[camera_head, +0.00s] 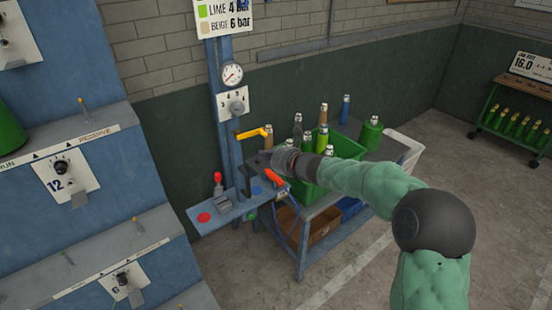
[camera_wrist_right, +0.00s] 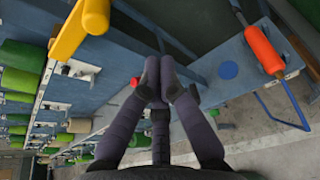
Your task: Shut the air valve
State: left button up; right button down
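The yellow valve lever (camera_head: 252,133) sticks out to the right from the blue post, below a dial plate and a gauge. In the right wrist view a yellow handle (camera_wrist_right: 80,30) is at the upper left. A red-orange handle (camera_head: 275,178) is lower, over the blue bench; it also shows at the upper right of the wrist view (camera_wrist_right: 263,48). My right gripper (camera_head: 246,170) is by the post, below the yellow lever and left of the red-orange one. Its dark fingers (camera_wrist_right: 159,72) appear close together, with no object seen between them. My left gripper is not in view.
A pressure gauge (camera_head: 232,74) and dial plate (camera_head: 234,104) are on the post. A small red knob (camera_head: 217,178) stands on the bench. A green crate (camera_head: 342,146) with bottles is on the table behind my arm. Blue panels with dials fill the left.

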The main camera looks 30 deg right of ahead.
jog(key=r+p, duration=0.1)
jog(key=r, duration=0.1)
jog(key=d+r+p, duration=0.1)
jog(key=r, duration=0.1)
jog(key=shift+w, duration=0.15)
jog(key=shift+f, duration=0.1)
